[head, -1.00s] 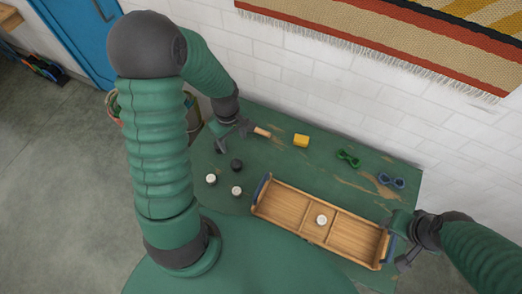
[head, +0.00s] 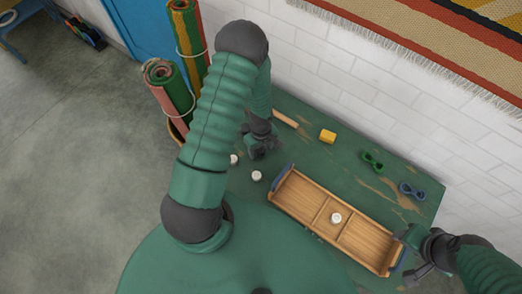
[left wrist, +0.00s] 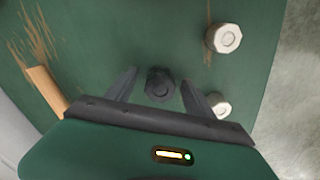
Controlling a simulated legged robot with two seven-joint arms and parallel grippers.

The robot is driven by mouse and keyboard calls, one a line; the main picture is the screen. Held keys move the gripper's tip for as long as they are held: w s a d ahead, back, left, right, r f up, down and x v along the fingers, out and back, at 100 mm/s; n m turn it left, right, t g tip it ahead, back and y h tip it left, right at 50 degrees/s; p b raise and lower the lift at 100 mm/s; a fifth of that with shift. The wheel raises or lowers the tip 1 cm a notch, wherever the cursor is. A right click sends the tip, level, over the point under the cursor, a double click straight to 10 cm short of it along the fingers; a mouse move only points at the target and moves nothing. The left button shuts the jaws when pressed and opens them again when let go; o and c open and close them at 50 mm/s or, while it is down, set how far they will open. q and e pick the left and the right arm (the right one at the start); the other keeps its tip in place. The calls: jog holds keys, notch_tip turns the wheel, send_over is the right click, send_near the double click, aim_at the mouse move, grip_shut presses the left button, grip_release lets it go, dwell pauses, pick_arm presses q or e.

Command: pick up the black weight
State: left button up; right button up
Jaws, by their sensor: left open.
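The black weight (left wrist: 160,84) stands on the green table between the two fingers of my left gripper (left wrist: 158,78) in the left wrist view. The fingers are apart, with a gap on each side of it. In the head view my left gripper (head: 260,147) is low over the table and hides the weight. My right gripper (head: 411,252) is at the right end of the wooden tray (head: 300,205); whether its fingers are shut on the tray's end is unclear.
Two white weights (head: 257,176) (left wrist: 223,38) stand close beside my left gripper. Another white weight (head: 336,218) is in the tray. A wooden stick (head: 286,119), yellow block (head: 328,136), green skein (head: 372,161) and blue skein (head: 412,190) lie toward the wall.

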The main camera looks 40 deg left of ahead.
pick_arm(q)
jog(key=shift+w+a+f, duration=0.1)
jog(key=shift+a+f, duration=0.05)
jog(key=shift+a, duration=0.2)
jog(key=shift+c, duration=0.2)
jog(key=shift+a, duration=0.1)
jog(key=shift+c, duration=1.3)
jog(key=c, duration=0.5)
jog(key=shift+d, duration=0.35)
grip_shut()
pick_arm(e)
jog(key=shift+w+a, duration=0.1)
jog(key=shift+a, duration=0.05)
pick_arm(q)
jog(key=shift+a, duration=0.25)
pick_arm(e)
jog(key=shift+a, duration=0.3)
